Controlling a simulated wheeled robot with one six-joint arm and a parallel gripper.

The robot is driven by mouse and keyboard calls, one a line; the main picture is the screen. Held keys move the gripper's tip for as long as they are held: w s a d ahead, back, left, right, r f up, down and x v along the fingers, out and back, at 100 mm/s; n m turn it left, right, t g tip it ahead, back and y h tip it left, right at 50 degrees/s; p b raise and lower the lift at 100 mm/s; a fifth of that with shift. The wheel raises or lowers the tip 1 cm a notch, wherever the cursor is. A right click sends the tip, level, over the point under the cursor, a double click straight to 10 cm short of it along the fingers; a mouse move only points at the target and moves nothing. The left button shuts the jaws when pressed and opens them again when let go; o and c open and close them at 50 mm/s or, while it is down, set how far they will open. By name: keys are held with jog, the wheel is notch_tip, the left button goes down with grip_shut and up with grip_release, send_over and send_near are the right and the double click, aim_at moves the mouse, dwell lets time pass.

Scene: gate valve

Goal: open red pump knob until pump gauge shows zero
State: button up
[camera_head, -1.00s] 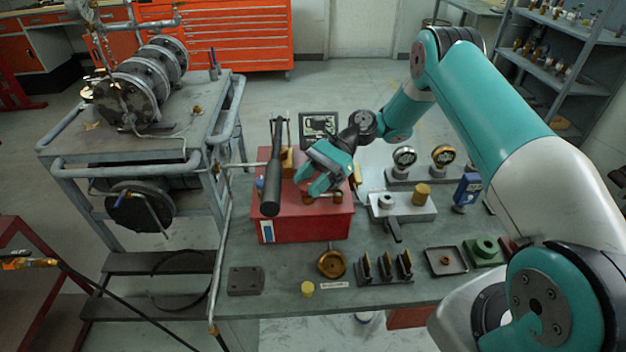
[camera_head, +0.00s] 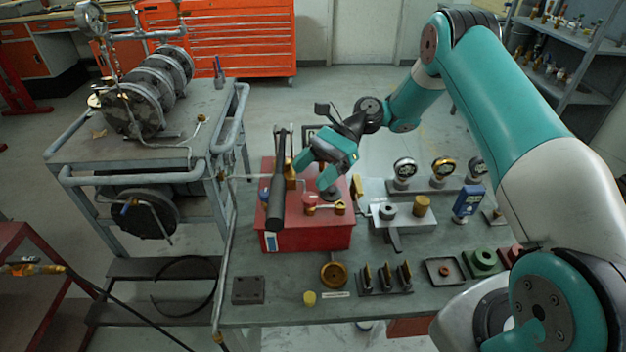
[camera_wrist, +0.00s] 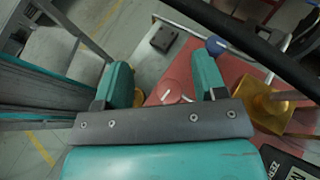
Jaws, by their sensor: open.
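The red pump (camera_head: 285,240) is a red box on the bench in the head view. The red knob (camera_head: 310,199) sits on its top, beside a brass fitting (camera_head: 340,208). In the wrist view the red knob (camera_wrist: 178,92) is a red disc with a white mark, beyond and between my fingers. My gripper (camera_head: 314,172) is open and empty above the pump top, apart from the knob. Its two teal fingers also show in the wrist view (camera_wrist: 163,72). I cannot make out the pump gauge or its reading.
A dark lever handle (camera_head: 276,190) stands across the pump's left part. A blue knob (camera_wrist: 216,45), a brass block (camera_wrist: 265,108) and a black panel marked ZERO (camera_wrist: 285,165) lie near my right finger. Several gauges (camera_head: 404,168) stand at right. A cart (camera_head: 75,160) stands left.

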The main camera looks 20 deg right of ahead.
aim_at(311, 196)
notch_tip(311, 196, up, 13)
jog(key=p, duration=1.1)
jog(key=shift+p, duration=0.3)
jog(key=shift+s+a, duration=0.1)
jog(key=w+d+f+t+h+b, duration=0.3)
jog(key=d+f+h+b, duration=0.1)
jog(key=d+h+b, duration=0.3)
jog(key=shift+h, duration=0.7)
jog(key=p+x, duration=0.1)
jog(key=x, duration=0.4)
jog(key=p+x, duration=0.1)
jog(key=x, duration=0.5)
jog(key=a+p+x, duration=0.1)
jog(key=p+x, duration=0.1)
jog(key=x, duration=0.4)
jog(key=shift+s+r, duration=0.1)
jog(key=shift+r, duration=0.1)
jog(key=shift+c, duration=0.4)
